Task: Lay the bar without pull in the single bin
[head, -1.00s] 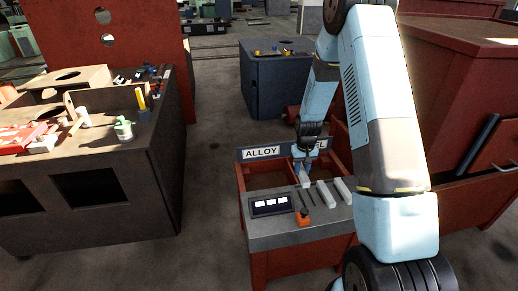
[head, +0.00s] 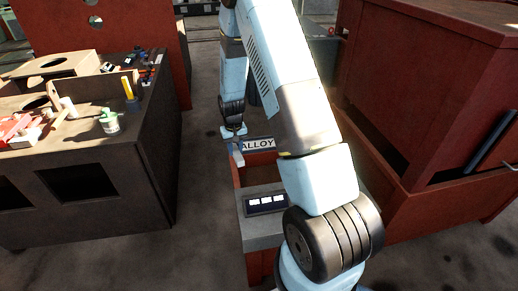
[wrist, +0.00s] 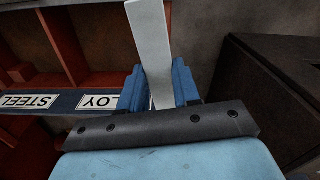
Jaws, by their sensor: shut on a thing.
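My gripper (head: 234,136) is shut on a pale grey bar (head: 238,155), raised beside the left end of the ALLOY sign. In the wrist view the bar (wrist: 150,40) sticks out past the blue fingers of my gripper (wrist: 158,90). The red divided bin stand (head: 240,176) is below and to the right in the head view. Its ALLOY sign (head: 258,143) shows, while my arm hides the STEEL side and the other bars. In the wrist view the signs are upside down and red compartments (wrist: 100,45) lie to the left. I cannot tell which is the single bin.
A dark workbench (head: 150,160) with tools stands on the left, and its dark side (wrist: 270,90) is close on the right in the wrist view. A large red cabinet (head: 430,90) stands on the right. Clear floor (head: 205,190) lies between bench and stand.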

